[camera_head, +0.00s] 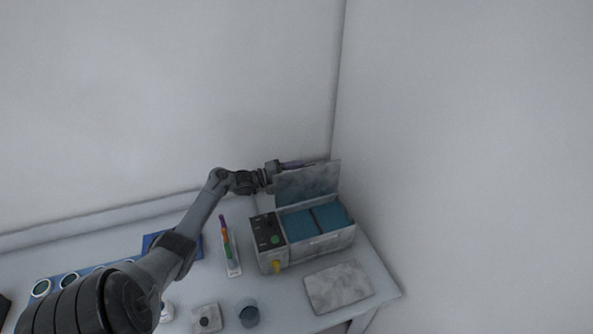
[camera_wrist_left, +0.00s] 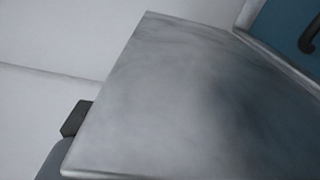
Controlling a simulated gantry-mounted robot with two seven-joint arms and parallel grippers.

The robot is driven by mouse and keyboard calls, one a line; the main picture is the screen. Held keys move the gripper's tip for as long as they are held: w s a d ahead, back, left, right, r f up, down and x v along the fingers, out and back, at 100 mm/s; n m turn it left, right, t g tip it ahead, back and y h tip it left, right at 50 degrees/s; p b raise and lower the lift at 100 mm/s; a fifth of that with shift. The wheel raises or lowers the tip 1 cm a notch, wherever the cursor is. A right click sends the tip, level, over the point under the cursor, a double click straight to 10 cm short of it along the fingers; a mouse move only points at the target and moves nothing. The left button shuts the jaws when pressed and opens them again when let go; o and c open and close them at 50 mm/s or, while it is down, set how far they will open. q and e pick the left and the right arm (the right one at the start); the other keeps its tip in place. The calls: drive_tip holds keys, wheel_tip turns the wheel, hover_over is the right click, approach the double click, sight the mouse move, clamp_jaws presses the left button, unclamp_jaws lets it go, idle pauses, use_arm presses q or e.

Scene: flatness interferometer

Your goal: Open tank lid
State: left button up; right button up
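The tank (camera_head: 319,246) is a grey metal box with blue compartments inside, at the right of the table in the head view. Its metal lid (camera_head: 307,184) stands raised at the back edge, close to upright. The lid (camera_wrist_left: 170,95) fills most of the left wrist view, with a strip of the tank's blue inside (camera_wrist_left: 290,25) at the top right. My left gripper (camera_head: 292,164) is at the lid's top left edge, apparently touching or just behind it. Its fingers are too small and partly hidden, so their opening cannot be told. My right gripper is not in view.
A control box (camera_head: 268,241) with a green button and yellow part adjoins the tank's left side. A flat grey plate (camera_head: 338,287) lies in front. A rack of coloured pieces (camera_head: 229,250), a blue-grey cup (camera_head: 247,312) and a small block (camera_head: 206,318) stand left. Walls are close behind and right.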

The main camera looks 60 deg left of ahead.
use_arm(q)
drive_tip(key=s+a, duration=0.1)
drive_tip(key=s, duration=0.9)
drive_tip(key=shift+s+a, duration=0.35)
drive_tip(key=shift+s, duration=0.05)
